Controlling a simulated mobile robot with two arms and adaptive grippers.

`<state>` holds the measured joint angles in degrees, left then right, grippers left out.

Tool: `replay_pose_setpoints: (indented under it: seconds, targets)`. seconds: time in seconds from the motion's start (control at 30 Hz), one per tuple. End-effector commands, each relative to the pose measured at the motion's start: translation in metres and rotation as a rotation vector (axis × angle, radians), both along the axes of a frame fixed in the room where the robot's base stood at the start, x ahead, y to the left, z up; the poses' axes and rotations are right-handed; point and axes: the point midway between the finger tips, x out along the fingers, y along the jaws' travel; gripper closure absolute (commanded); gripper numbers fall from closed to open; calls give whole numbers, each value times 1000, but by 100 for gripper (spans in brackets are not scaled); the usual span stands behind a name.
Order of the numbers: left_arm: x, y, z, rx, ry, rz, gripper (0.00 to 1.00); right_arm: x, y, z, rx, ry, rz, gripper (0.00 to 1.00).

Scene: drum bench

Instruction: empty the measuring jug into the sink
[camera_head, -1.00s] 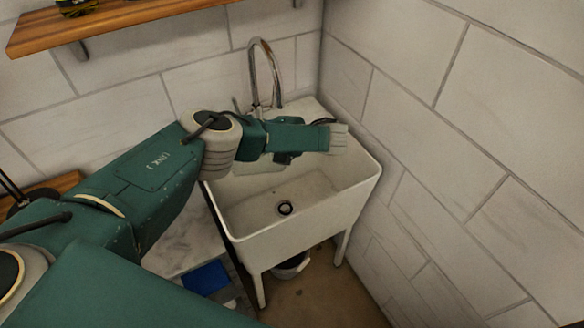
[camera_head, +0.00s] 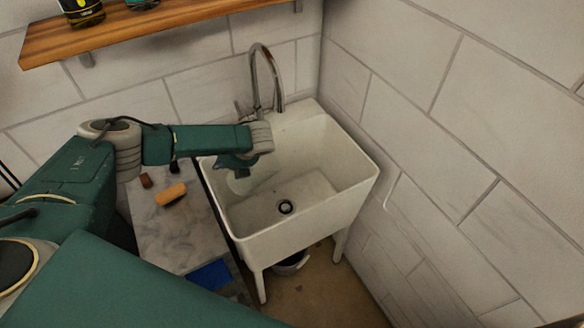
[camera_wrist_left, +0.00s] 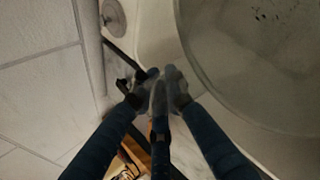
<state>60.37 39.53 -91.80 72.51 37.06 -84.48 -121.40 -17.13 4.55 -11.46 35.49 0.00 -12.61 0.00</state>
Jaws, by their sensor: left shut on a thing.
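The white sink (camera_head: 325,160) stands in the corner, with its drain at the bottom. My left gripper (camera_head: 238,166) is over the sink's left rim. A clear, see-through jug (camera_head: 254,184) is below it, over the left part of the basin; the arm hides part of it. In the left wrist view the jug (camera_wrist_left: 235,75) shows as a large round clear shape at the right. There my left gripper (camera_wrist_left: 160,85) is shut on the jug's handle, with its fingers close together. Whether liquid is in the jug cannot be told. My right gripper is not in view.
A curved metal tap (camera_head: 277,75) rises behind the basin. A counter (camera_head: 190,235) left of the sink carries an orange-brown block (camera_head: 171,194) and small dark items. A wooden shelf (camera_head: 150,25) hangs above. A tiled wall (camera_head: 450,180) closes the right side.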

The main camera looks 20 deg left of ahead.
Motion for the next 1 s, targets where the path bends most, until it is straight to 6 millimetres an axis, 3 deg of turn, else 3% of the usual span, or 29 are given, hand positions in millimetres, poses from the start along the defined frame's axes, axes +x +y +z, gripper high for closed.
replay_pose_setpoints:
  seconds: [0.2,0.43,0.6,1.0]
  targets:
    - [-10,21,-14,-155,-67,6,100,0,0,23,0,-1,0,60]
    - [-14,32,7,-292,-128,7,100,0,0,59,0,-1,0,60]
    - [-18,40,-3,-424,-184,10,100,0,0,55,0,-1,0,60]
    - [-17,42,-4,-608,-264,8,100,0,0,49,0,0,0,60]
